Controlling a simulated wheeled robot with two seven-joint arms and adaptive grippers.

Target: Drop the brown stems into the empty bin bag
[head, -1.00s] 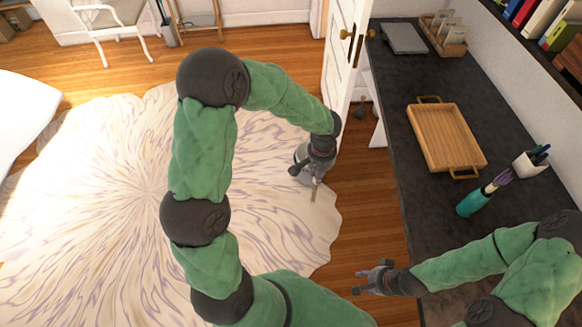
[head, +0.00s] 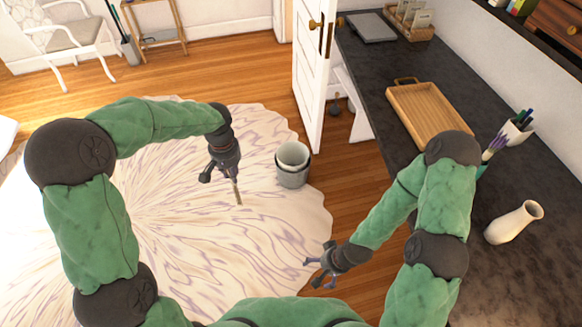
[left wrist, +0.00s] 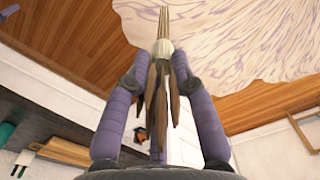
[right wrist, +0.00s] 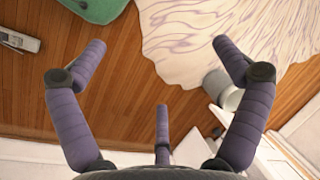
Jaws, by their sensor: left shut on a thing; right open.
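My left gripper (head: 225,168) is shut on the brown stems (head: 238,192), which hang down below it over the pale rug. In the left wrist view the stems (left wrist: 163,80) are a thin bundle with a pale band, between the purple fingers. The grey bin (head: 292,180) stands on the floor to the right of the left gripper, with a pale bin bag (head: 293,154) lining it. The bag looks empty. My right gripper (head: 320,272) is open and empty, low and nearer than the bin. The bin also shows in the right wrist view (right wrist: 220,85).
A dark desk (head: 375,75) runs along the right with a wooden tray (head: 430,112), a white pen cup (head: 515,132) and a white vase (head: 513,223). A white door (head: 310,75) stands open behind the bin.

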